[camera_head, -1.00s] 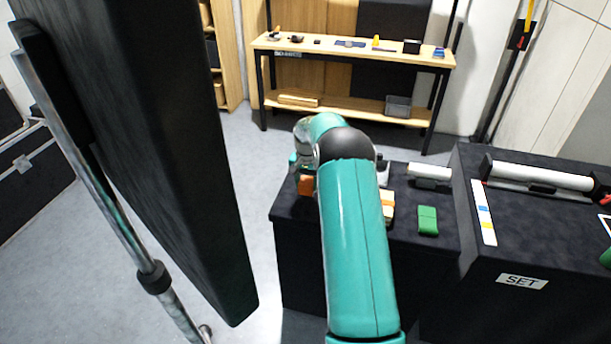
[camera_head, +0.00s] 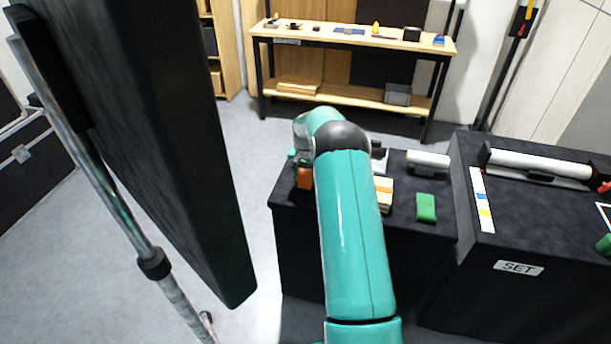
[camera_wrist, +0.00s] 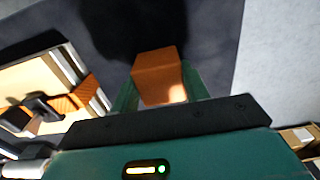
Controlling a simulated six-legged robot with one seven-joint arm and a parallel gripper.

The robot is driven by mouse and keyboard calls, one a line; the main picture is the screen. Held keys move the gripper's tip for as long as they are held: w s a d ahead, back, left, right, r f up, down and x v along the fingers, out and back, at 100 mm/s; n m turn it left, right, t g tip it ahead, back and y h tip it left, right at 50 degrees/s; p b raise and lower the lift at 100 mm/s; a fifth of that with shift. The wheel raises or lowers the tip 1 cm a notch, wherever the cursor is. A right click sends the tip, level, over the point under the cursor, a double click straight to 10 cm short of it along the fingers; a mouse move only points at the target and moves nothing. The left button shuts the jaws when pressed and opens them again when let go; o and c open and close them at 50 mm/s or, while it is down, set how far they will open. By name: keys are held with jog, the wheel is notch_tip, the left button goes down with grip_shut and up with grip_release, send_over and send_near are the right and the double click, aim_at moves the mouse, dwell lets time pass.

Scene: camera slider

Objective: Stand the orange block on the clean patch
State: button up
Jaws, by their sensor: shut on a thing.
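The orange block (camera_wrist: 158,78) is between the green fingers of my gripper (camera_wrist: 160,88) in the wrist view, with dark cloth and a darker shadow beyond it. My gripper is shut on it. In the head view an orange block (camera_head: 305,178) shows at the left end of the dark-covered low table (camera_head: 360,262), just left of my arm. My arm hides the gripper there. I cannot tell whether the block touches the cloth. No clean patch can be made out for certain; a white outline (camera_head: 604,212) is cut off at the right edge of the head view.
A green block (camera_head: 426,208), a white cylinder (camera_head: 428,162) and an orange-and-cream item (camera_head: 384,190) lie right of my arm. The higher SET table (camera_head: 475,262) carries a long white roll (camera_head: 540,165) and a colour strip (camera_head: 482,205). A large black panel (camera_head: 150,150) stands close at left.

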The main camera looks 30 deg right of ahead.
jog(key=shift+f, duration=0.15)
jog(key=o, duration=1.1)
jog(key=shift+c, duration=0.2)
jog(key=shift+r, duration=1.5)
jog(key=shift+r, duration=1.95)
